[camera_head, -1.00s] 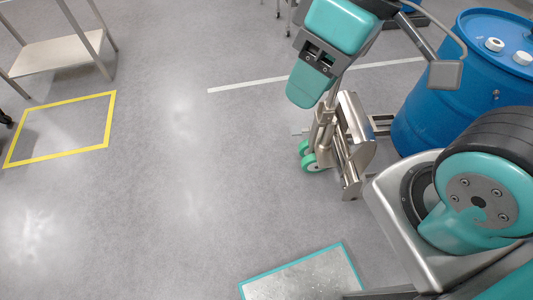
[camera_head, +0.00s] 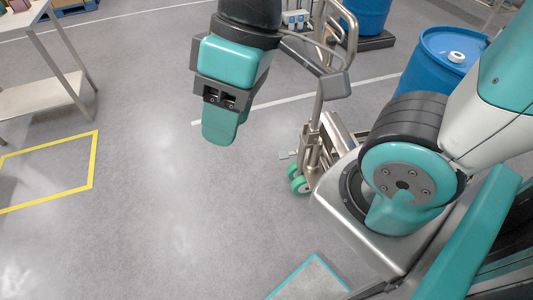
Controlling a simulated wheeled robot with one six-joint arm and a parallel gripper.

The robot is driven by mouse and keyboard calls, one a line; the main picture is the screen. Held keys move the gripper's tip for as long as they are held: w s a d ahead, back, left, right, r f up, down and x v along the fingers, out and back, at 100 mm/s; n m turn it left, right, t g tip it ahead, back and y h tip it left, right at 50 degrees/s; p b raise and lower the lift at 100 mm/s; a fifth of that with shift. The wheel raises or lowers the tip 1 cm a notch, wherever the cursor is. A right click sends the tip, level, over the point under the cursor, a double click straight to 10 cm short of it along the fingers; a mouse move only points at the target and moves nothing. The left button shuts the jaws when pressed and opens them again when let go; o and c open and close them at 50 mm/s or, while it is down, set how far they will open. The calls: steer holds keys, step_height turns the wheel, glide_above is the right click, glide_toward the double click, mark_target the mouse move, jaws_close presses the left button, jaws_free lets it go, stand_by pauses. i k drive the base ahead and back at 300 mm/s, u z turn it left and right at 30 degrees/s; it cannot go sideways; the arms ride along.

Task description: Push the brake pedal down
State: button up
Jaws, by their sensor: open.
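My gripper (camera_head: 220,123) hangs in the upper middle of the head view, teal with a black wrist above it. It is open and empty, and the gap between its fingers is mostly turned away from the camera. A steel drum trolley (camera_head: 330,140) with green wheels (camera_head: 300,184) stands on the floor to its right. A small flat grey piece (camera_head: 287,155) sticks out left of the trolley's base just above the wheels. It may be the brake pedal, but it is too small to be sure. My gripper is up and left of it, apart from it.
A blue drum (camera_head: 428,75) stands behind my arm at the right. Another blue drum (camera_head: 368,12) is at the back. A steel table (camera_head: 45,95) stands at the left by a yellow floor outline (camera_head: 94,165). The middle floor is clear.

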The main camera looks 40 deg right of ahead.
mark_target(283, 154)
steer(key=z, duration=0.5)
steer(key=i, duration=1.05)
steer(key=z, duration=0.75)
